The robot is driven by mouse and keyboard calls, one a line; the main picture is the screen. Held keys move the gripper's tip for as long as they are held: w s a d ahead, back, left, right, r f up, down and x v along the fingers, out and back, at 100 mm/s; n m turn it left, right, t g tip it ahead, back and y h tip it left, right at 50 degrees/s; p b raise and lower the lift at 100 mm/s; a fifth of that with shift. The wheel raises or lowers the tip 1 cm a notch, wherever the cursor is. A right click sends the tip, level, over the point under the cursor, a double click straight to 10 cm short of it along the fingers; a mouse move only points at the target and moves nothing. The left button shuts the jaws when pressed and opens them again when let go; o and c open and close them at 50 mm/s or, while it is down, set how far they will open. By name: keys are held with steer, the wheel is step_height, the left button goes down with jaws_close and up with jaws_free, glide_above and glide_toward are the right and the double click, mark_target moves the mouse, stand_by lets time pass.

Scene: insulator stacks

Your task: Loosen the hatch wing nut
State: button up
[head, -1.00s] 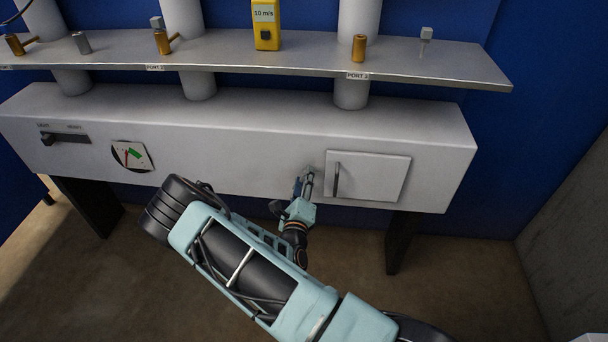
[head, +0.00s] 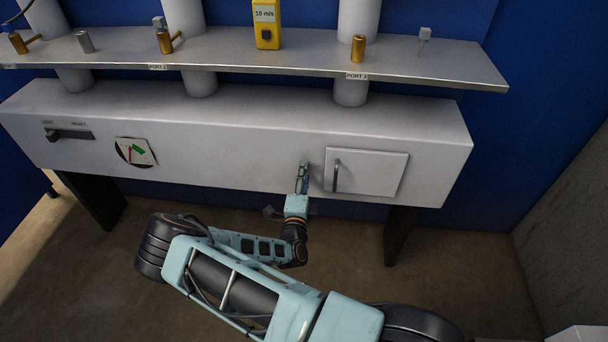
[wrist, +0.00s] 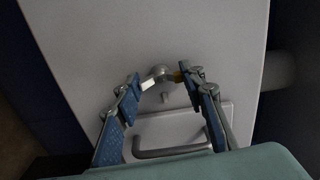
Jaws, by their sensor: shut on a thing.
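The hatch (head: 380,174) is a closed square panel with a bar handle (head: 337,177) on the right of the grey cabinet front. My gripper (head: 303,168) is at the cabinet front just left of the hatch and hides the wing nut in the head view. In the wrist view, the wing nut (wrist: 159,72) has a round hub, with a pale wing on the left and a yellowish one on the right. My gripper (wrist: 161,78) is shut on it, one finger at each wing. The hatch handle also shows between the fingers (wrist: 170,151).
A small peg (wrist: 165,97) sticks out between nut and hatch. A shelf (head: 270,62) with brass fittings and a yellow meter (head: 267,24) overhangs above. The floor below is open.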

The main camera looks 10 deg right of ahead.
steer(key=shift+d, duration=0.1)
stand_by(0.3)
steer(key=o, duration=1.2)
steer(key=shift+c, duration=0.2)
steer(key=shift+s, duration=0.1)
steer(key=v, duration=1.2)
